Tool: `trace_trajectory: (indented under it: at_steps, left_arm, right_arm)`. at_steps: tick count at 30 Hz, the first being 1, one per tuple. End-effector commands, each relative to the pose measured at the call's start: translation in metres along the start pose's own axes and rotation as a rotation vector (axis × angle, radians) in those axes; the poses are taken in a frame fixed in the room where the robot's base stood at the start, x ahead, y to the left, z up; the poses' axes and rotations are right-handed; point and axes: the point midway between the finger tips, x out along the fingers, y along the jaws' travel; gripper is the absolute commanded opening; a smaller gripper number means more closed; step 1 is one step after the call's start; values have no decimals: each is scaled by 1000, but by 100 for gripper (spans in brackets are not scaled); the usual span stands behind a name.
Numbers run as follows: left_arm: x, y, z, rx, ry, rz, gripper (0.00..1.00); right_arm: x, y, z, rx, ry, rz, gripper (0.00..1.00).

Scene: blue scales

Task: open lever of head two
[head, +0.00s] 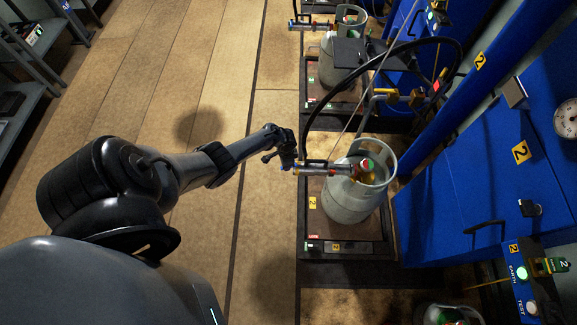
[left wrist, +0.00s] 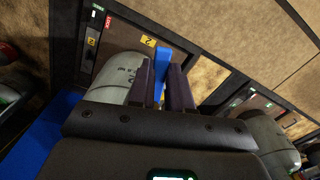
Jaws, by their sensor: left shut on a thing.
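Head two (head: 328,169), a silver filling head with a red part, sits at the top of a grey gas cylinder (head: 348,213) on the scale marked 2 (head: 314,236). My left gripper (head: 287,161) reaches in from the left to the outer end of the head. In the left wrist view, the dark fingers of my left gripper (left wrist: 165,85) are shut on a blue lever (left wrist: 161,62), which stands up between them. The cylinder (left wrist: 117,75) shows behind the fingers. How far the lever is turned cannot be told. My right gripper is not in view.
A black hose (head: 445,43) arches above the scales. Another cylinder (head: 331,72) with its own head (head: 311,25) stands farther back. A blue cabinet (head: 465,190) with a padlock and gauge (head: 567,118) is at the right. The floor left of the scales is clear.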

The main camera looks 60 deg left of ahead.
Motion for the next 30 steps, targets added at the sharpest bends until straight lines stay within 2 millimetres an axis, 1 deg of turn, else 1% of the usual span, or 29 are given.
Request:
trace_trajectory:
  at_steps: [1, 6, 12, 19, 30]
  left_arm:
    - [2, -4, 1, 36, -1, -2, 0]
    - [2, -10, 0, 154, -1, -2, 0]
    - [2, -15, -1, 251, 0, -2, 0]
    - [1, -17, -2, 302, -1, -1, 0]
    - [1, -17, -2, 311, -1, -1, 0]
  right_arm:
    - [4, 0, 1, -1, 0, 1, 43]
    - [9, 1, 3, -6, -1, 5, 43]
    - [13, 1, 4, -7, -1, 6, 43]
    - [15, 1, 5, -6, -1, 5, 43]
    - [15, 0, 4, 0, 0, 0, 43]
